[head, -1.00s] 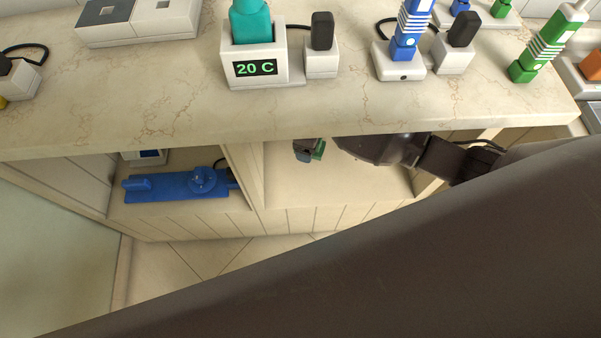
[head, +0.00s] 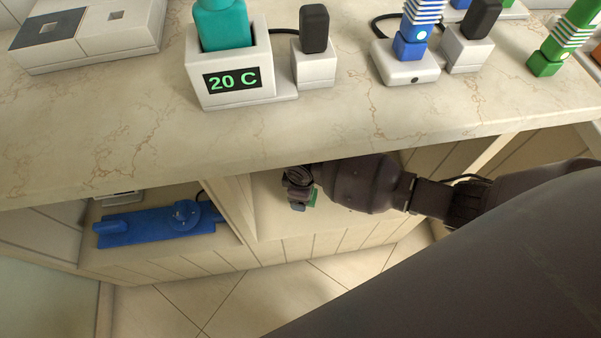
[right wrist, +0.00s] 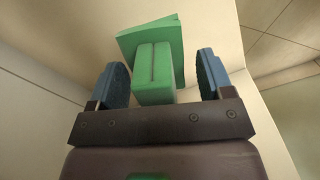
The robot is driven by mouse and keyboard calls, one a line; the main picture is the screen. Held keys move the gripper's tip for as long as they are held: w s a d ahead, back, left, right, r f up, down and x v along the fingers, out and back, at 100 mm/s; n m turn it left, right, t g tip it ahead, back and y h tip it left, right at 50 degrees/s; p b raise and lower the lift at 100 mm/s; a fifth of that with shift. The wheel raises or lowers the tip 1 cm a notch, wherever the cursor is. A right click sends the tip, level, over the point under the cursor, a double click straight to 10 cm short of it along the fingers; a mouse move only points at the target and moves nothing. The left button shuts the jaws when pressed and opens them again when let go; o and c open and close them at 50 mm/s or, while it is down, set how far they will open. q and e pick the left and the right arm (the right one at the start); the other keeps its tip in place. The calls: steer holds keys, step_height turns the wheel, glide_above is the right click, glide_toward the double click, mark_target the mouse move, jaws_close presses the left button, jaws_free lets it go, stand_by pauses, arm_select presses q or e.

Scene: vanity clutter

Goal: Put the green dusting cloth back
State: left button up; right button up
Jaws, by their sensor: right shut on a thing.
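My right gripper (head: 299,204) is in the open compartment under the counter, at the end of the arm coming in from the right. In the right wrist view its two blue fingers (right wrist: 163,78) stand either side of the green dusting cloth (right wrist: 155,72), a blocky green piece with a slit and a wider flat part behind it. The gripper is shut on the cloth. My left gripper is not in view.
The marble countertop (head: 330,120) overhangs the compartment. On it stand a white holder with a 20 C display (head: 232,82), chargers and a blue-striped device (head: 412,45). A blue flat device (head: 155,228) lies in the left compartment, past a divider (head: 232,200).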

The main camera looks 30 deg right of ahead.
steer(key=f, duration=0.1)
steer(key=f+b, duration=0.1)
steer(key=f, duration=0.3)
steer(key=shift+s+b, duration=0.3)
steer(key=shift+b, duration=0.1)
steer(key=shift+w+f, duration=0.1)
steer(key=shift+f, duration=0.15)
steer(key=shift+w+r, duration=0.15)
steer(key=shift+r, duration=0.1)
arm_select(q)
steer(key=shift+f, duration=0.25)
arm_select(e)
steer(key=shift+f, duration=0.1)
steer(key=o, duration=0.8)
